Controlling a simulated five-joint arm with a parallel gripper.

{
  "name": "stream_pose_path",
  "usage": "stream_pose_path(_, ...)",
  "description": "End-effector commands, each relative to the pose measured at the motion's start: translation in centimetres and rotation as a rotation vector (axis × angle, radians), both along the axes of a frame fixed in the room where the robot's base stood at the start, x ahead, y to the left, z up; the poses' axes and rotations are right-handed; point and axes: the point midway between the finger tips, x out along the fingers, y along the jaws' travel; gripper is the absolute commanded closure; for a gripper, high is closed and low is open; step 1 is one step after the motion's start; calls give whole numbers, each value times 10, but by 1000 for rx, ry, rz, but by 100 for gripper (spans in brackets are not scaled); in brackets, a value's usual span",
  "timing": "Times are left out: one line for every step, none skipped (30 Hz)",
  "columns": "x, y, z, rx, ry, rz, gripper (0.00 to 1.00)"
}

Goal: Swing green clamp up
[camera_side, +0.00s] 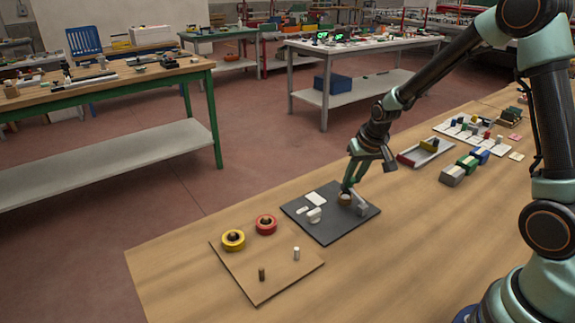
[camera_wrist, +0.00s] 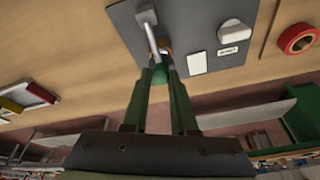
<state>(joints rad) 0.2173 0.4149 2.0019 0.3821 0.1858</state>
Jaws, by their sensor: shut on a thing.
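The green clamp shows in the wrist view as a grey lever with a green tip (camera_wrist: 159,76). The tip sits between the two fingers of my gripper (camera_wrist: 161,74), which is shut on it. In the side view my gripper (camera_side: 348,187) reaches down over the dark grey plate (camera_side: 328,232), at its right part. A grey clamp piece (camera_side: 361,205) stands beside the fingers, next to a small brown round part (camera_side: 344,199). The fingers hide some of the clamp, and I cannot tell the lever's exact tilt.
The plate also carries a white knob (camera_side: 314,215) and white labels. In front is a brown board (camera_side: 262,272) with a yellow ring (camera_side: 233,240), a red ring (camera_side: 266,224) and two small pegs. Trays and coloured blocks (camera_side: 467,164) stand to the right.

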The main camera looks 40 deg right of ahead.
Motion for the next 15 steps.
stream_pose_path(-2, -3, 1, -4, -22, -8, 100)
stream_pose_path(-3, -3, 2, -6, -31, -10, 100)
stream_pose_path(-3, -3, 2, -8, -42, -11, 100)
stream_pose_path(-4, -4, 3, -10, -48, -12, 100)
stream_pose_path(-4, -4, 3, -11, -53, -12, 100)
stream_pose_path(-4, -4, 3, -11, -56, -13, 100)
stream_pose_path(-4, -4, 3, -12, -58, -14, 100)
stream_pose_path(-4, -4, 3, -12, -59, -15, 100)
stream_pose_path(-4, -4, 3, -12, -59, -15, 100)
stream_pose_path(-4, -4, 3, -12, -59, -15, 100)
stream_pose_path(-4, -4, 3, -12, -59, -15, 100)
stream_pose_path(-4, -4, 3, -12, -58, -15, 100)
stream_pose_path(-4, -4, 3, -12, -58, -15, 100)
stream_pose_path(-4, -4, 3, -12, -58, -15, 100)
stream_pose_path(-4, -4, 3, -12, -58, -15, 100)
